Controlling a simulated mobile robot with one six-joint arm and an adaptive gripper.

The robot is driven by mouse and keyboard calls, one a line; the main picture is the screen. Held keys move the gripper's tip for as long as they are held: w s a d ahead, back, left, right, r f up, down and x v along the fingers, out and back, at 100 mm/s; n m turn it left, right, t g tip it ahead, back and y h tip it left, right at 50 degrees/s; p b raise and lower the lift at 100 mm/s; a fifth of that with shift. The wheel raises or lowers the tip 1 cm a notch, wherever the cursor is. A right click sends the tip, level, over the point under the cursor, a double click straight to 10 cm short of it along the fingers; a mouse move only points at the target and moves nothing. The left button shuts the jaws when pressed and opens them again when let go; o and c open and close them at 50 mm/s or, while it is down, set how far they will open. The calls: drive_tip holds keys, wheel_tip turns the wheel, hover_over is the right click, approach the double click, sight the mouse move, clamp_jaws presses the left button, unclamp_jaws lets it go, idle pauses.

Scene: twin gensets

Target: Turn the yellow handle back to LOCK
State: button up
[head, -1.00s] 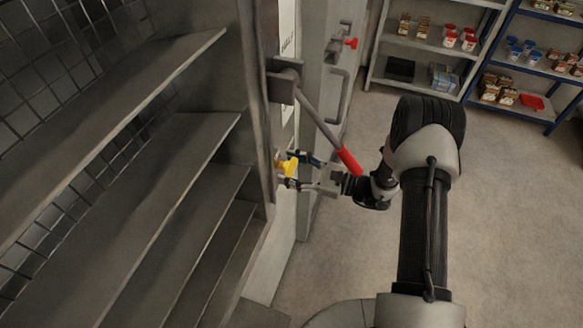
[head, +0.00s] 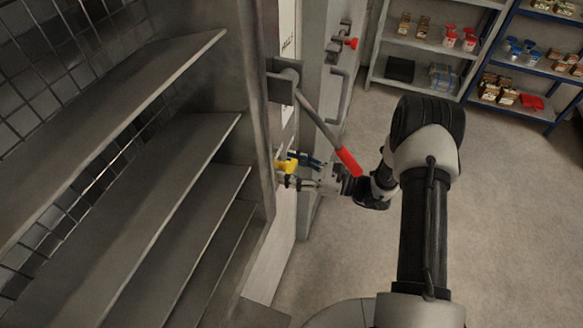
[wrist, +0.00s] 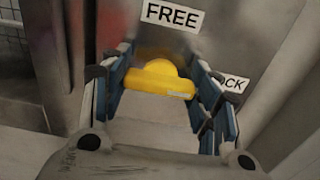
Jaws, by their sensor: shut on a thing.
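The yellow handle (head: 286,166) sits on the grey cabinet front, left of my arm in the head view. In the wrist view the yellow handle (wrist: 160,82) lies roughly crosswise, with a rounded hub at its middle. My gripper (head: 295,171) is shut on it. In the wrist view the fingers of my gripper (wrist: 162,90) flank its two ends. A FREE label (wrist: 171,15) is above the handle. A LOCK label (wrist: 236,84) is to the right, its first letter hidden behind a finger.
A grey lever with a red grip (head: 348,161) slants down just above my gripper. A red knob (head: 351,43) and a bar handle (head: 338,96) are farther along the cabinets. Grey shelves (head: 180,135) fill the left. The floor (head: 500,220) at right is clear.

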drive_tip(key=o, duration=1.1)
